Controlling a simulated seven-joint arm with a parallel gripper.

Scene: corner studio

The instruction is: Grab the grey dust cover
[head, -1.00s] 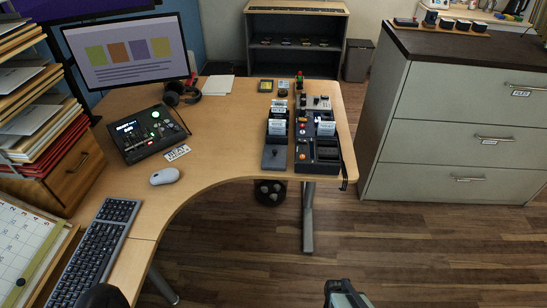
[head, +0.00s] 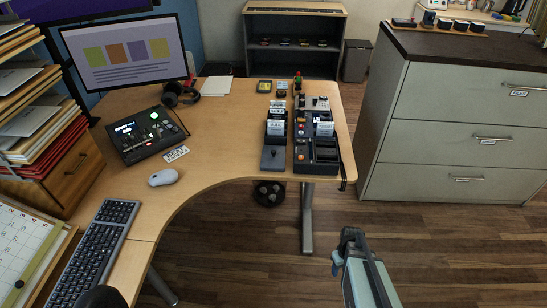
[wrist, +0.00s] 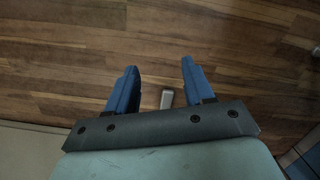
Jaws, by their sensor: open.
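I cannot pick out the grey dust cover for certain in either view. A dark grey, flat-topped piece (head: 274,158) lies at the front of the left-hand row of devices on the desk, but it is too small to tell what it is. My gripper (head: 351,238) is in the lower right of the head view, over the floor in front of the desk's right end and apart from everything on it. In the wrist view my gripper (wrist: 158,82) shows two blue fingers spread apart, with nothing between them but floor behind.
The curved wooden desk (head: 225,150) carries a control panel (head: 143,133), a mouse (head: 163,177), a keyboard (head: 96,254) and a right-hand device row (head: 315,150). A pale drawer cabinet (head: 450,130) stands to the right. The floor (head: 240,265) in front is clear.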

